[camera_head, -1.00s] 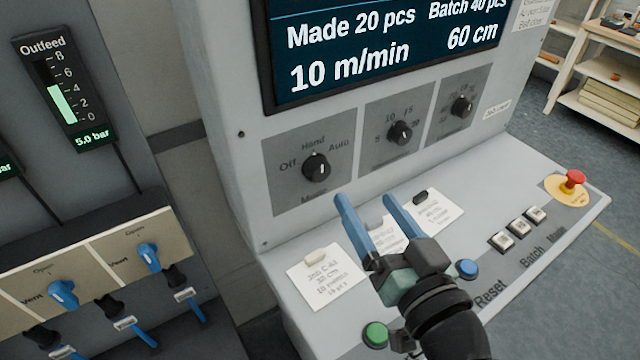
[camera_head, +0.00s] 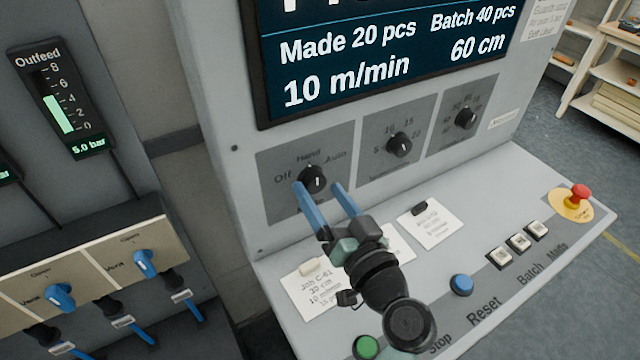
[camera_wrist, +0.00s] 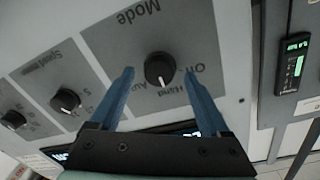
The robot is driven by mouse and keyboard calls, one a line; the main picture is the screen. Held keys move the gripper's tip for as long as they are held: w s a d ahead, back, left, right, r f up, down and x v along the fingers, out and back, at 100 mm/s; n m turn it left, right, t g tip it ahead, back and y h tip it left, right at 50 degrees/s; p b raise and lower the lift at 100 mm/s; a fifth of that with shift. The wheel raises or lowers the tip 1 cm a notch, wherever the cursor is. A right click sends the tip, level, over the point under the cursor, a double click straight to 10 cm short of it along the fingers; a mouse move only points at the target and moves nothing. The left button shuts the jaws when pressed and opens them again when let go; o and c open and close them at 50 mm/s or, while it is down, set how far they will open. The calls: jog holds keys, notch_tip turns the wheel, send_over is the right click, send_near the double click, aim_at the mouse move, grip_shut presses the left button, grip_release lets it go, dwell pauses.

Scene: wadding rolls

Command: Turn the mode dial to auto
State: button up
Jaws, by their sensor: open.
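The mode dial (camera_head: 312,180) is a black knob with a white pointer line on a grey plate, marked Off, Hand and Auto. Its pointer stands near Hand in the head view. My gripper (camera_head: 318,186) has two blue fingers and is open. Its fingertips are at the lower part of the dial plate, one on each side of the dial. In the wrist view the dial (camera_wrist: 159,69) shows between the spread fingers (camera_wrist: 160,74), with a gap on both sides. I cannot tell how far the fingertips are from the plate.
Two more dials, the near one (camera_head: 398,144) and the far one (camera_head: 466,118), sit to the right. The desk below holds paper cards (camera_head: 430,222), a blue button (camera_head: 461,285), a green button (camera_head: 367,347) and a red stop button (camera_head: 579,194). A screen (camera_head: 390,55) is above.

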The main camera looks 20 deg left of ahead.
jog(key=shift+w+a, duration=0.4)
jog(key=shift+a, duration=0.05)
grip_shut()
